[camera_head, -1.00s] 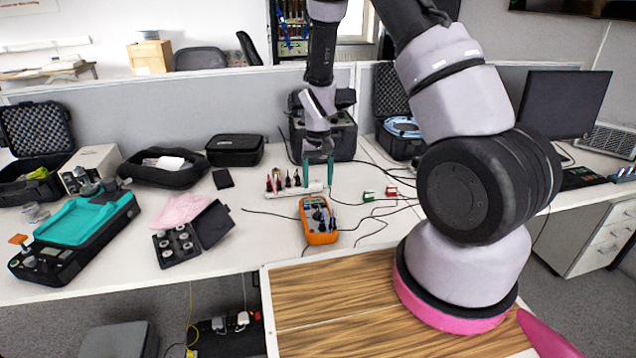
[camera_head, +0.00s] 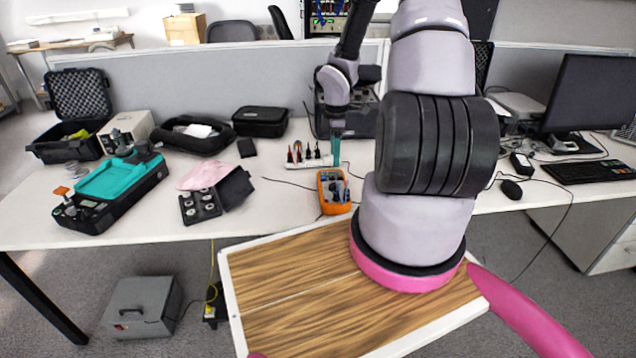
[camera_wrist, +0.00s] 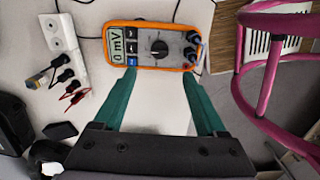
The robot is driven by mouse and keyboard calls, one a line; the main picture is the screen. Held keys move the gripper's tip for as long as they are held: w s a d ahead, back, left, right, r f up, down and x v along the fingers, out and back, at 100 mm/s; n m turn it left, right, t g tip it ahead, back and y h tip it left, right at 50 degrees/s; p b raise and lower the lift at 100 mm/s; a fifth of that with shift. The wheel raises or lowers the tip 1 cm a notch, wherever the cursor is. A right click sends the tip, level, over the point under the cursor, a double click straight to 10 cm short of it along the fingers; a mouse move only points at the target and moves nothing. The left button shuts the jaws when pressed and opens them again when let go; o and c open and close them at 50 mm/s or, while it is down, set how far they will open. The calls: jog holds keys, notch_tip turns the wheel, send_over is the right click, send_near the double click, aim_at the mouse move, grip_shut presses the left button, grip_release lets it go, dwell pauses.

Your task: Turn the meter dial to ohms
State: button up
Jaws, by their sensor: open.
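The orange multimeter (camera_head: 333,191) lies on the white desk in front of my base. It also shows in the wrist view (camera_wrist: 172,61), with its display reading "0 mV" and its round black dial (camera_wrist: 159,47) on the face. Probe plugs sit at its right end there. My gripper (camera_wrist: 157,80) is open and empty, with its green fingers spread toward the meter's near edge; I cannot tell how high above the desk they are. In the head view my gripper (camera_head: 336,148) is above and behind the meter, small and partly edge-on.
My arm hides the desk right of the meter.

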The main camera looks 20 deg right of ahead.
aim_at(333, 183)
notch_tip(333, 183, down, 11)
jog(key=shift+r, duration=0.1)
dwell(0.4)
grip_shut()
